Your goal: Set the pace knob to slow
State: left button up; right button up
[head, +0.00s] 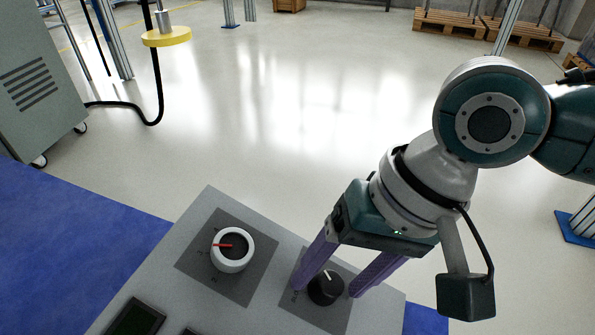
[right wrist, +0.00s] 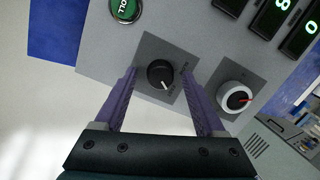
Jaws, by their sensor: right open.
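A black round knob (head: 326,287) with a white pointer line sits on a dark square plate on the grey panel. My right gripper (head: 328,289), with purple fingers, is open over this knob. One finger is on each side of it, with gaps showing in the right wrist view. A white-rimmed dial with a red pointer (head: 232,250) sits on a second plate beside it. My left gripper is not in view.
The grey panel (head: 205,292) carries a dark display (head: 135,318). In the right wrist view are a green button (right wrist: 123,8) and displays with green digits (right wrist: 272,17). A grey cabinet (head: 35,80) on casters stands at left. Open floor lies beyond the panel.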

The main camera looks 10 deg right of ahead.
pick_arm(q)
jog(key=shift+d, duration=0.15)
pick_arm(e)
grip_shut()
dwell(0.4)
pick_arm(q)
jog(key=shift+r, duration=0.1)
